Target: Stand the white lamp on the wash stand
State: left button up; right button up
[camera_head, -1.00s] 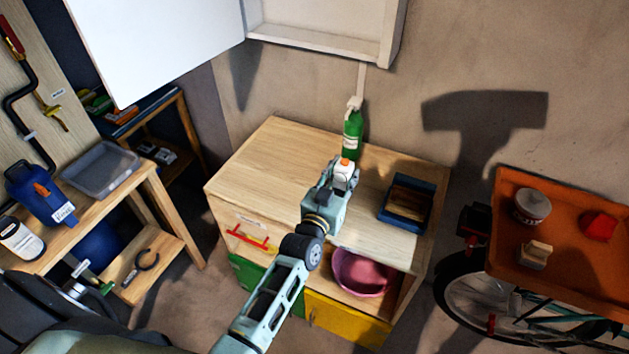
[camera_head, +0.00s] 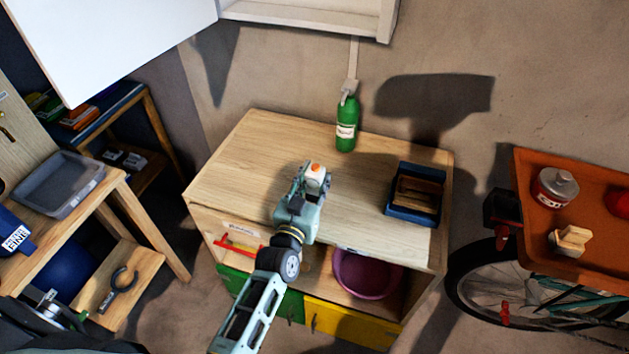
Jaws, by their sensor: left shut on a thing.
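My right gripper is not in view.
A green bottle (camera_head: 346,128) stands at the back of the top. A blue tray with a brown block (camera_head: 414,195) is at its right. A magenta basin (camera_head: 367,275) sits on the shelf below. An open white cabinet (camera_head: 310,15) hangs above. The top's left part is clear.

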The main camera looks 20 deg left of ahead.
pick_arm(q)
jog(key=shift+s+d+r, duration=0.1)
jog(key=o, duration=0.8)
jog(key=shift+f, duration=0.2)
jog(key=o, duration=0.4)
jog(key=shift+o, duration=0.2)
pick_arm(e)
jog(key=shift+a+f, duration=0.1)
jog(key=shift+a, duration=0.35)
pick_arm(q)
jog(key=shift+r, duration=0.1)
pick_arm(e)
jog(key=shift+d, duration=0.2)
pick_arm(q)
jog(key=shift+r, duration=0.25)
jog(key=s+b, duration=0.1)
jog(key=s, duration=1.1)
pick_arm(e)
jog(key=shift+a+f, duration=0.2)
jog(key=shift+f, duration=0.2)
